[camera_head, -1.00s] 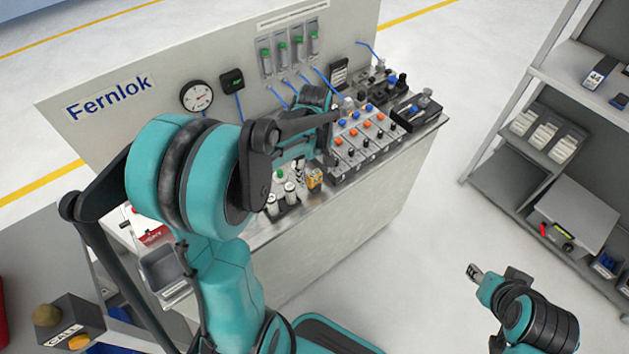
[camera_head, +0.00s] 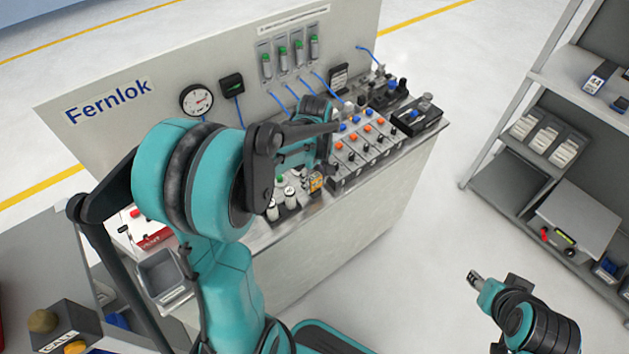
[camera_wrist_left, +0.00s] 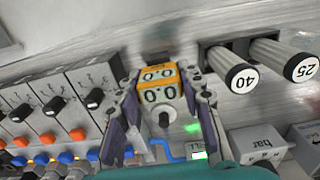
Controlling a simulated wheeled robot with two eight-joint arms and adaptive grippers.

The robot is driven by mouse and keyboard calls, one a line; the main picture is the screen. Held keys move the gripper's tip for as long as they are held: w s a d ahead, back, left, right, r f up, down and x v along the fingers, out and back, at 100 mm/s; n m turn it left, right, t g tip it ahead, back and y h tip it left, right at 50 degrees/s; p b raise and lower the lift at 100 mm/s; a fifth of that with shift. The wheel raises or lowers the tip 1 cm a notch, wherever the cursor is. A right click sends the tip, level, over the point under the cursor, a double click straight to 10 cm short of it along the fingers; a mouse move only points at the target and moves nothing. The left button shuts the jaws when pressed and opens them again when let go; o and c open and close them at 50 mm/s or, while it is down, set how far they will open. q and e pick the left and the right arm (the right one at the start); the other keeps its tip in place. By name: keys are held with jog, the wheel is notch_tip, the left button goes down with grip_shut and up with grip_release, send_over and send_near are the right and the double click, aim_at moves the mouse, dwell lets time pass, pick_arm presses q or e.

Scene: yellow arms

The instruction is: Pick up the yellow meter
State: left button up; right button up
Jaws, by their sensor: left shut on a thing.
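The yellow meter (camera_head: 316,184) stands at the front edge of the bench, partly hidden by my left arm. In the left wrist view the yellow meter (camera_wrist_left: 159,92) shows two "0.0" displays and a dark knob, and sits between the two fingers of my left gripper (camera_wrist_left: 162,82). The fingers are shut on its sides. In the head view the wrist of the left arm hides most of the left gripper. My right gripper (camera_head: 475,279) is at the lower right, far from the meter; its jaws are too small to read.
White cylinders marked 40 (camera_wrist_left: 240,77) and 25 (camera_wrist_left: 301,67) stand beside the meter. On its other side is a row of valve blocks (camera_head: 365,140) with orange and blue knobs. A grey tray (camera_head: 163,273) is on the bench's left. A shelf (camera_head: 510,180) stands at right.

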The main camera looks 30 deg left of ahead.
aim_at(315, 178)
pick_arm(q)
notch_tip(315, 178, up, 4)
jog(key=shift+s+d+r+p, duration=0.15)
jog(key=shift+r+p, duration=0.1)
jog(key=shift+p, duration=0.75)
jog(key=s+d+r+p, duration=0.3)
jog(key=d+r, duration=0.3)
jog(key=d, duration=0.4)
jog(key=shift+s+d, duration=0.2)
jog(key=shift+s, duration=0.5)
jog(key=shift+w, duration=0.1)
